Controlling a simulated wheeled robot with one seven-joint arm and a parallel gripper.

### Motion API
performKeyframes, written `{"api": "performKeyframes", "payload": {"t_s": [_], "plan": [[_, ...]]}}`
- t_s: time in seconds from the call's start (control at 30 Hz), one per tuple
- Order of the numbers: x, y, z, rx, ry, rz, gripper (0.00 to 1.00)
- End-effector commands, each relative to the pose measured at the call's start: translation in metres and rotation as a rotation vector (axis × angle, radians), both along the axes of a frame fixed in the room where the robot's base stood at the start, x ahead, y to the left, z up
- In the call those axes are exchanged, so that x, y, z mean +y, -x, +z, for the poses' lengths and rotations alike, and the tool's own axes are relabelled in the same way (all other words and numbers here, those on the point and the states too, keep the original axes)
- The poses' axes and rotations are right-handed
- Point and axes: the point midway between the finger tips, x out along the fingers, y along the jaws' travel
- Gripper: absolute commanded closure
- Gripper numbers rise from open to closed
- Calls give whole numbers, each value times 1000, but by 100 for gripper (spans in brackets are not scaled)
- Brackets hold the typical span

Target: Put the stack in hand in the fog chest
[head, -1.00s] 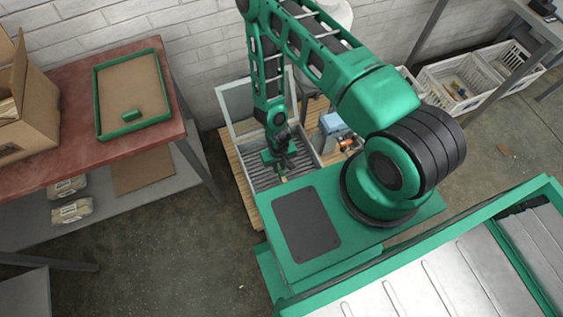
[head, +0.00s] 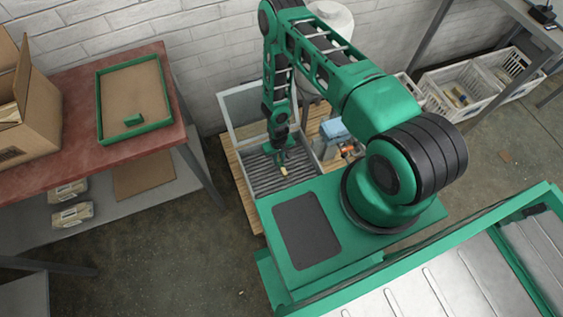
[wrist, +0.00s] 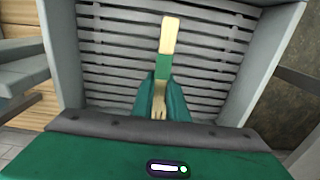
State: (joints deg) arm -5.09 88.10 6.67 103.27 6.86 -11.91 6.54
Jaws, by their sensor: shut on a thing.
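My gripper (head: 278,156) is shut on a thin stack of pale wooden pieces (head: 284,171) and points down over the fog chest. The fog chest (head: 300,180) is a grey open-topped box with a dark slatted floor, and its framed lid stands up at the back. In the wrist view, the stack (wrist: 169,36) has a green middle part and sits between the teal fingers of my gripper (wrist: 160,88). The chest's grey wall (wrist: 62,58) surrounds the slats behind the stack. I cannot tell whether the stack touches the slats.
The chest stands on a wooden pallet (head: 238,168), beside a blue object (head: 334,129). A red-topped table (head: 75,135) at left carries a green-rimmed tray (head: 135,85) and a cardboard box (head: 28,125). White crates (head: 455,88) stand by the wall at right.

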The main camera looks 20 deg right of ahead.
Motion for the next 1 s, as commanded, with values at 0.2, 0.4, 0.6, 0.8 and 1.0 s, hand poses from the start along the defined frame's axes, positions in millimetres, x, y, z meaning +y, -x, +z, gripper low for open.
{"api": "performKeyframes", "payload": {"t_s": [0.2,0.4,0.6,0.8,1.0], "plan": [[0,1,-27,1,0,-1,100],[0,0,-38,-1,0,-1,100],[0,0,-38,-1,0,-1,100],[0,0,-39,-1,0,-2,68],[0,0,-39,-1,0,-2,68]]}}
